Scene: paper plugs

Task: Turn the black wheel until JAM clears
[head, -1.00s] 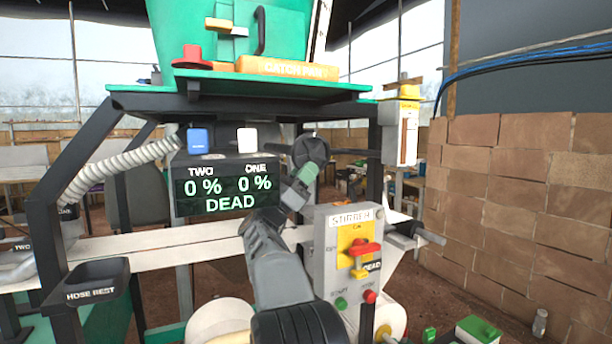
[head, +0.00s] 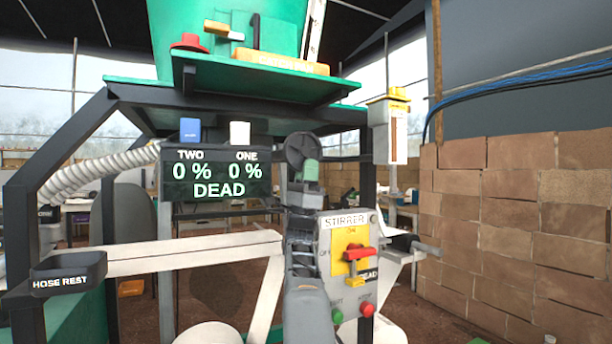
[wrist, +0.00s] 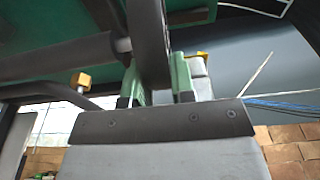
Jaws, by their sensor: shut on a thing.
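The black wheel (head: 302,149) is mounted under the green machine's platform, right of the display. My gripper (head: 308,171) reaches up from below and is shut on the wheel's lower rim. In the wrist view the wheel (wrist: 149,45) is a dark, edge-on disc between my green fingertips (wrist: 158,82), with its dark shaft running left. The display (head: 216,173) reads TWO 0 %, ONE 0 % and DEAD; no JAM shows there. My arm hides part of the wheel's lower side.
A grey STIRRER box (head: 346,262) with a red lever, green and red buttons and a DEAD label stands right beside my arm. A white beam (head: 190,252) and a black hose rest (head: 62,272) are left. A brick wall (head: 530,200) bounds the right.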

